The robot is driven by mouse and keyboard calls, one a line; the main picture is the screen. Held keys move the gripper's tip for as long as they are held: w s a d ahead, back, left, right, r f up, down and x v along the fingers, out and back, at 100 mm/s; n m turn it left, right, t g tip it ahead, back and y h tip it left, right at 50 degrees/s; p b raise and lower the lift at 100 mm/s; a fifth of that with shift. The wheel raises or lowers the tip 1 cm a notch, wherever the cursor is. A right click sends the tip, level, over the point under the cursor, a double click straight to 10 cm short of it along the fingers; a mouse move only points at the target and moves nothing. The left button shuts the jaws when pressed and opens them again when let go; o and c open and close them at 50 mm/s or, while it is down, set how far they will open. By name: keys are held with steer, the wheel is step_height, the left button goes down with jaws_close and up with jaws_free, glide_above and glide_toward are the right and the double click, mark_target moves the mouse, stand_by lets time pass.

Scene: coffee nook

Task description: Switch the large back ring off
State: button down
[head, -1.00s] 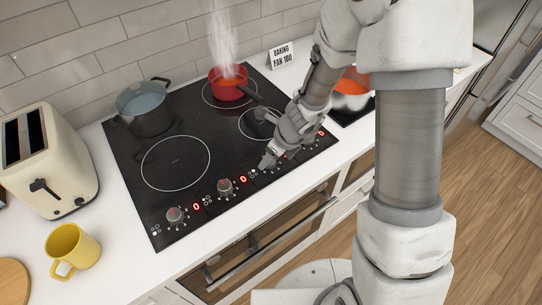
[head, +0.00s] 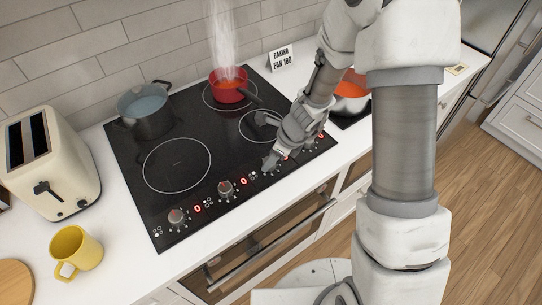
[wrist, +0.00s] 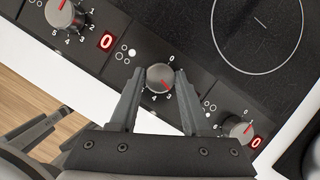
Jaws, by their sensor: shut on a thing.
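My gripper (head: 270,163) is at the front control strip of the black hob. In the wrist view its two fingers (wrist: 160,82) are shut on a grey knob (wrist: 160,77), one on each side. The knob's red pointer points to the lower right, away from the 0 mark and near the 3. Its display is hidden behind the right finger. At the back right of the hob, a red pot (head: 231,85) stands on a ring (head: 208,99) and steams strongly. A grey pot (head: 146,112) stands at the back left.
Neighbouring knobs (wrist: 65,13) (wrist: 240,128) sit on either side, with displays (wrist: 106,40) (wrist: 255,142) reading 0. The front left ring (head: 177,165) is bare. A toaster (head: 50,165) and yellow mug (head: 75,252) stand left. A sign (head: 282,58) stands behind the hob.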

steer(key=n, duration=0.2)
steer(key=n+g+p, duration=0.1)
steer(key=n, duration=0.1)
steer(key=shift+w+n+g+y+p, duration=0.15)
steer(key=shift+n+g+y+p, duration=0.15)
steer(key=n+g, duration=0.2)
steer(key=n, duration=0.3)
steer(key=shift+w+n, duration=0.15)
steer(key=shift+n, duration=0.15)
steer(key=n+g+h, duration=0.1)
steer(key=n, duration=0.1)
steer(key=n+g+b, duration=0.1)
steer(key=n, duration=0.2)
steer(key=shift+w+a+f+h, duration=0.1)
steer(key=shift+h, duration=0.3)
steer(key=n+h, duration=0.1)
steer(key=n, duration=0.2)
steer(key=n+b, duration=0.1)
steer(key=n, duration=0.1)
steer(key=shift+a+n+g+h, duration=0.1)
steer(key=shift+n+g+h, duration=0.3)
steer(key=shift+c, duration=1.8)
jaws_free()
steer(key=shift+w+r, duration=0.1)
steer(key=shift+r, duration=0.1)
